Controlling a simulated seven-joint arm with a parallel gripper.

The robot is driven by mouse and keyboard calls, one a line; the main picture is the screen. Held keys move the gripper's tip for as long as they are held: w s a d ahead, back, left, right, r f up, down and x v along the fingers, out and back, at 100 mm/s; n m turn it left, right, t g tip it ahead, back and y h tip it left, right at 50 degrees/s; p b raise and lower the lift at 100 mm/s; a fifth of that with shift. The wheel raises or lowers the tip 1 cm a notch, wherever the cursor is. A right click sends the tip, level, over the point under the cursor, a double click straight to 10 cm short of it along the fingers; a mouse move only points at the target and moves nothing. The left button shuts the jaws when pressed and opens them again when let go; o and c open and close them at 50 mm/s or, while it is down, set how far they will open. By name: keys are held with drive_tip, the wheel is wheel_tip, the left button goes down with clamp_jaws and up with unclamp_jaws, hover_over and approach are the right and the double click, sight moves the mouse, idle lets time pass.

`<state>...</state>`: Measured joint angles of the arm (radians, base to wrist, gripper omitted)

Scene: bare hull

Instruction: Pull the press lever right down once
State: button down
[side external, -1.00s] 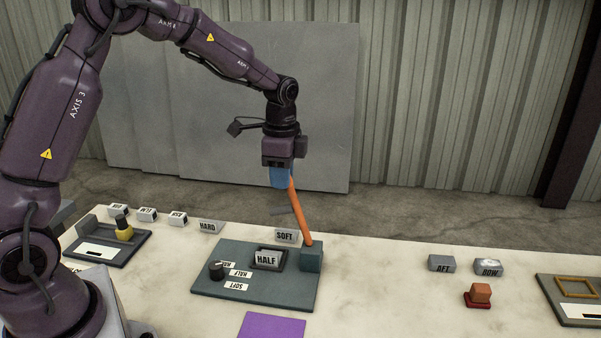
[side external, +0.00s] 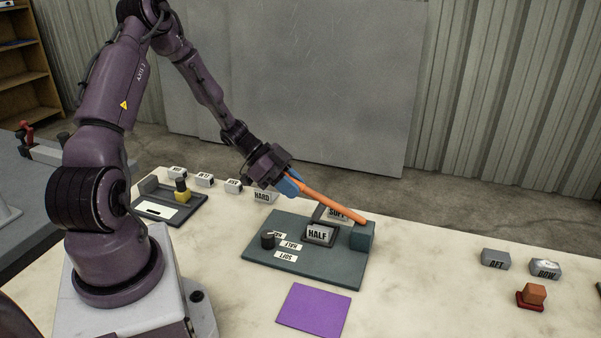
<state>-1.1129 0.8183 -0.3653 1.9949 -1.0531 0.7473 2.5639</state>
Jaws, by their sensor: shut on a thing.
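The press lever (side external: 330,203) is a long orange bar hinged at a teal block (side external: 361,236) on the right of a dark teal base plate (side external: 300,262). It leans far over to the left, sloping up from the block to my gripper (side external: 290,186). My gripper is shut on the lever's upper end, with blue at the jaws. The lever is still above the plate, not flat. A grey block marked HALF (side external: 318,233) stands in a dark frame below the lever. A dark knob (side external: 268,240) sits at the plate's left beside HARD, HALF and SOFT labels.
Blocks marked HARD (side external: 264,197) and SOFT (side external: 338,213) stand behind the plate. A purple mat (side external: 313,310) lies in front. AFT (side external: 496,260) and BOW (side external: 546,268) blocks and an orange block on a red base (side external: 531,296) stand right. A tray (side external: 158,208) lies left.

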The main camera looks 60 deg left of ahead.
drive_tip(key=shift+s+a+f+t+h, duration=0.15)
drive_tip(key=shift+f+t+h, duration=0.3)
drive_tip(key=shift+f, duration=0.5)
drive_tip(key=shift+s+a+f+t+h, duration=0.15)
drive_tip(key=shift+f+t+h, duration=0.3)
drive_tip(key=shift+f, duration=0.45)
drive_tip(key=c, duration=1)
unclamp_jaws()
drive_tip(key=shift+c, duration=0.2)
drive_tip(key=v, duration=1.3)
